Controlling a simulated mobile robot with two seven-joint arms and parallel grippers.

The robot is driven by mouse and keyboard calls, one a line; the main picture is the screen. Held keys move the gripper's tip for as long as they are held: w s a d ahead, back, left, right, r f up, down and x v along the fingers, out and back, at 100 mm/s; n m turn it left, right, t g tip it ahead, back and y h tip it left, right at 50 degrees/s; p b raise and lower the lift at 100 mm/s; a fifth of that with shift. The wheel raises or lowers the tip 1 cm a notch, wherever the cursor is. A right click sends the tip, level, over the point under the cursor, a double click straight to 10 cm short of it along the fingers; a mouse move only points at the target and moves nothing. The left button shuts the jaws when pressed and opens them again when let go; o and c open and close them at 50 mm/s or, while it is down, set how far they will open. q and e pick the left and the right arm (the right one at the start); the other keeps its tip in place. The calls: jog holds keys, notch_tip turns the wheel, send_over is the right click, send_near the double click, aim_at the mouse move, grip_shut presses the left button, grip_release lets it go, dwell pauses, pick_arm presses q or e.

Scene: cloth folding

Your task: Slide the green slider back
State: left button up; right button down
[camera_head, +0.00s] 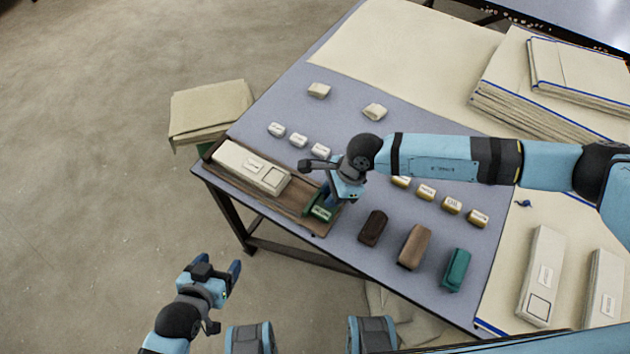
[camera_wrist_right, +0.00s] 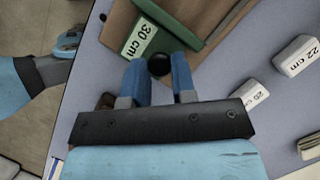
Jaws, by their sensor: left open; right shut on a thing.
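The green slider (camera_head: 321,213) sits at the near right end of a brown wooden board (camera_head: 294,203) on the table. In the right wrist view the slider (camera_wrist_right: 165,28) carries a label reading "30 cm" and has a round dark knob (camera_wrist_right: 159,64). My right gripper (camera_wrist_right: 158,72) is shut on the knob, with its blue fingers on either side of it. My right gripper also shows in the head view (camera_head: 331,196), over the slider. My left gripper (camera_head: 213,276) is open and empty, off the table over the floor at the lower left.
A long cream block (camera_head: 250,167) lies on the board behind the slider. Small white blocks (camera_head: 299,140) and tan blocks (camera_head: 451,205) lie on the table. Dark, brown and teal (camera_head: 456,269) blocks stand near the front edge. Folded cloth stacks (camera_head: 545,95) fill the far right.

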jog(key=shift+d, duration=0.1)
jog(key=c, duration=1)
grip_release()
jog(key=shift+s+d, duration=0.1)
jog(key=shift+c, duration=0.2)
jog(key=shift+o, duration=0.5)
pick_arm(q)
jog(key=shift+d, duration=0.1)
jog(key=shift+r, duration=0.1)
pick_arm(e)
jog(key=shift+r, duration=0.1)
jog(key=shift+d+r, duration=0.1)
jog(key=shift+r, duration=0.15)
pick_arm(q)
jog(key=shift+f, duration=0.25)
pick_arm(e)
jog(key=s+v, duration=0.1)
jog(key=v, duration=1.2)
jog(key=shift+w, duration=0.4)
